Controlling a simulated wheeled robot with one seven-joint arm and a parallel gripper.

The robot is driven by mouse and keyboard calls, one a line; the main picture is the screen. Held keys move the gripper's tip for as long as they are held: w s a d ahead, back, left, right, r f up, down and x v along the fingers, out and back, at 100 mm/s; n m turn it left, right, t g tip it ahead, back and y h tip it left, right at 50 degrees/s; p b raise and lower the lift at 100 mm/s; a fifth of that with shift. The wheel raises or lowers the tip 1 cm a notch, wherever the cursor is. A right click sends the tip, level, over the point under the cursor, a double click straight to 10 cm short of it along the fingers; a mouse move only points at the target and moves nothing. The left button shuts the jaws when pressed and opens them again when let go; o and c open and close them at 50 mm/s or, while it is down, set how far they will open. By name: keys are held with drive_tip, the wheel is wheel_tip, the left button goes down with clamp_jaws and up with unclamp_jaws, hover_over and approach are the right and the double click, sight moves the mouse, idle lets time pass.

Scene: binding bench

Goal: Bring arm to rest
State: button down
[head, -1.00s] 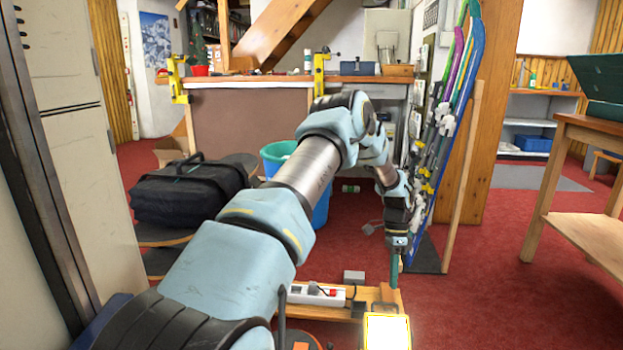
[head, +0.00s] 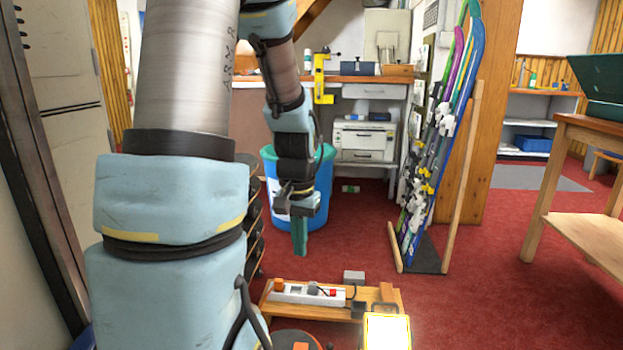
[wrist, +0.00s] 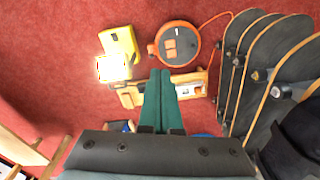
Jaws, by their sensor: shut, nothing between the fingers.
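My gripper (head: 300,236) hangs pointing down in the head view, in front of the blue bin (head: 314,212). Its teal fingers are shut together with nothing between them. My arm is bent high at the left and hides much of the workbench there. In the wrist view my gripper (wrist: 160,75) points toward the floor, over a low wooden stand (wrist: 190,85). The fingers show as two teal strips side by side.
A wooden stand (head: 275,309) with a power strip (head: 300,293) and a lit yellow lamp (head: 387,331) are on the floor in front. Skis (head: 440,140) lean at the right. Skateboards (wrist: 265,65) and an orange-rimmed cable reel (wrist: 178,44) show in the wrist view. Red carpet (head: 480,270) is clear at the right.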

drive_tip(key=s+a+r+n+t+p, duration=0.1)
drive_tip(key=s+a+r+n+p, duration=0.1)
drive_tip(key=s+a+r+n, duration=0.3)
wheel_tip(320, 180, up, 25)
drive_tip(key=s+m+p, duration=0.1)
drive_tip(key=p, duration=2.6)
drive_tip(key=shift+d+r+m, duration=0.15)
drive_tip(key=shift+d+m, duration=0.25)
drive_tip(key=shift+s, duration=0.1)
